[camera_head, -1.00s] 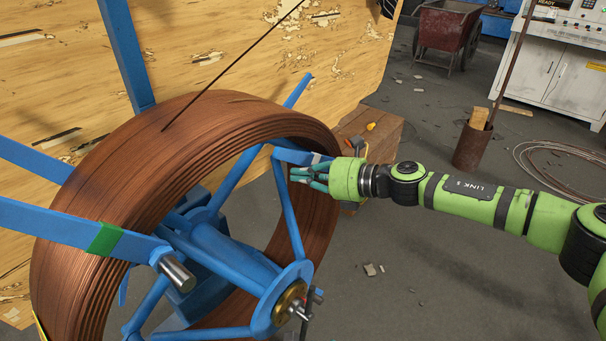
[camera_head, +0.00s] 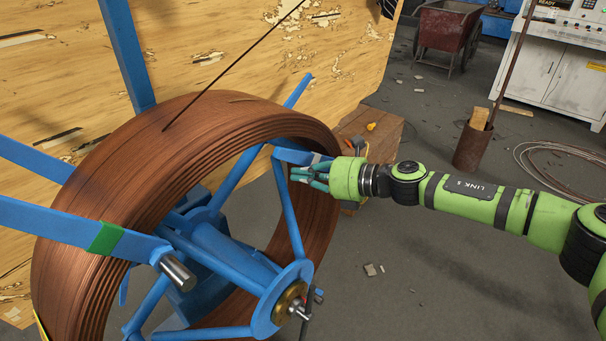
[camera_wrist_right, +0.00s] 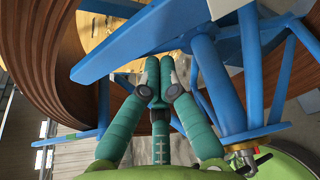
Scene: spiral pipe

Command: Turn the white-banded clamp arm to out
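The white-banded clamp arm (camera_head: 289,155) is a blue bar at the far right side of the copper-coloured coil, with a pale band near its outer end. In the right wrist view the blue bar (camera_wrist_right: 150,38) crosses above the fingers, its pale band (camera_wrist_right: 228,7) at the top. My right gripper (camera_head: 298,174) has its green fingers bunched with tips close together, just below the bar near its band. Its fingers (camera_wrist_right: 159,68) look shut and empty; whether they touch the bar is unclear. My left gripper is not in view.
The coil (camera_head: 110,165) sits around a blue spoked hub (camera_head: 225,250). Another clamp arm with a green band (camera_head: 105,238) crosses the coil's left. A wooden crate (camera_head: 383,130) stands behind the gripper. The grey floor (camera_head: 430,260) below my right arm is mostly clear.

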